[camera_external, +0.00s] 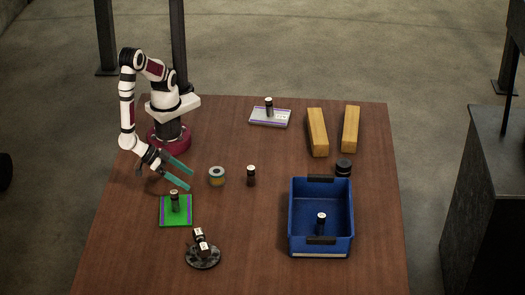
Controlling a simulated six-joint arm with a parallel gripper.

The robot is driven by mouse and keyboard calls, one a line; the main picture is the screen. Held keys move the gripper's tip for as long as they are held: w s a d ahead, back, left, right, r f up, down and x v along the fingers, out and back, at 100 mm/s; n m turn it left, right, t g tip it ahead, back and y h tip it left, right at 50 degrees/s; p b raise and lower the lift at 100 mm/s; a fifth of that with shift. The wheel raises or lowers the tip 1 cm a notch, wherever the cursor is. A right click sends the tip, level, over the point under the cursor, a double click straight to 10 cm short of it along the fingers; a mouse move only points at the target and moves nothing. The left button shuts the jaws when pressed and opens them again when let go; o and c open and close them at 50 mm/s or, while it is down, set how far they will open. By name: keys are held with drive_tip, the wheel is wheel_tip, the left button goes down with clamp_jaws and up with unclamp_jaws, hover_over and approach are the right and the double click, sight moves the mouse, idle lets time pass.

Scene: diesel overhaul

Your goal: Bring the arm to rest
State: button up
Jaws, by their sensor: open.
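My gripper (184,177) is open and empty. Its two teal fingers point right and slightly down, above the left part of the brown wooden table (270,270). A small dark cylinder with a light top (175,202) stands upright on a green pad (163,217) just below the fingers in the picture. A short round can (217,176) is right of the fingertips, apart from them. My arm is bent, with its base at the table's back left.
A blue bin (291,238) holds a dark cylinder (321,222). Another cylinder (251,177) stands mid-table. One is on a grey box (285,121). A tilted part lies on a round dark plate (204,260). Two wooden blocks (317,134) and a black round piece (343,168) are at right.

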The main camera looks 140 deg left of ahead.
drive_tip(key=w+d+r+m+t+h, duration=0.1)
drive_tip(key=w+d+r+m+h, duration=0.1)
drive_tip(key=w+d+r+h, duration=0.35)
wheel_tip(320, 180, up, 13)
drive_tip(key=w+m+h, duration=0.2)
drive_tip(key=m+h, duration=0.4)
drive_tip(key=s+a+r+m+g+y, duration=0.1)
drive_tip(key=s+a+r+m+y, duration=0.2)
drive_tip(key=s+a, duration=0.5)
drive_tip(key=s+a+r+m+y, duration=0.25)
drive_tip(key=s+a, duration=0.25)
drive_tip(key=a, duration=0.8)
drive_tip(key=s+f+m+g, duration=0.2)
drive_tip(key=s+f+g, duration=0.5)
drive_tip(key=s, duration=0.2)
drive_tip(key=shift+a+f+y, duration=0.3)
drive_tip(key=shift+a+f, duration=0.1)
